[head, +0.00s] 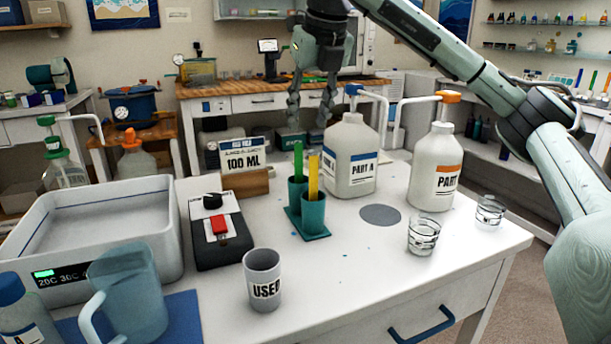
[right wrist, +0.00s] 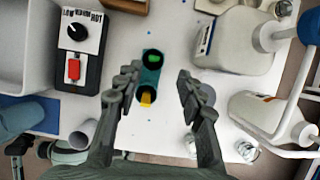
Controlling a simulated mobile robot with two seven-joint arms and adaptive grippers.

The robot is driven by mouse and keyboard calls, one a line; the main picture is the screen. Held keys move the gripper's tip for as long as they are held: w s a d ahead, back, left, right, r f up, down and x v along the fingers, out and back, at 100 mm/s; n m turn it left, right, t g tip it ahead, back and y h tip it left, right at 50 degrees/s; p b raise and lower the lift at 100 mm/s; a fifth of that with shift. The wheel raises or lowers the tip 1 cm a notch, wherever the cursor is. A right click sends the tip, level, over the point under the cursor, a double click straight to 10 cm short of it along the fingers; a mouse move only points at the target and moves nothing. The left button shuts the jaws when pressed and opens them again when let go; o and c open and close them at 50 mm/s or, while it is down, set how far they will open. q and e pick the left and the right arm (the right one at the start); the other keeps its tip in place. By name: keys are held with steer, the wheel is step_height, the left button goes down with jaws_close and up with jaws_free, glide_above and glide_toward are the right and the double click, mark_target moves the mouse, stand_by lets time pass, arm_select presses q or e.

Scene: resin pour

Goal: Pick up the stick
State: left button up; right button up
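A green stick (head: 298,160) and a yellow stick (head: 313,176) stand upright in a teal two-cup holder (head: 307,222) on the white table. In the right wrist view the green stick (right wrist: 153,58) and the yellow stick (right wrist: 146,99) show end-on in the holder's round openings. My right gripper (head: 310,110) points down above the sticks, with its fingers apart and nothing between them. In the right wrist view its open fingers (right wrist: 158,84) lie on either side of the holder, the yellow stick between them in the picture.
The Part A bottle (head: 350,155) and Part B bottle (head: 436,165) stand right of the holder. Two clear cups (head: 423,236) stand right.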

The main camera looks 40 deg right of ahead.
mark_target(299, 145)
steer(key=x, duration=0.7)
steer(key=shift+w+a+f+p, duration=0.2)
steer(key=shift+w+a+p, duration=0.1)
steer(key=shift+a, duration=0.05)
arm_select(q)
steer(key=shift+f, duration=0.75)
arm_select(e)
steer(key=shift+c, duration=0.6)
arm_select(q)
steer(key=shift+r, duration=0.1)
arm_select(e)
jaws_close()
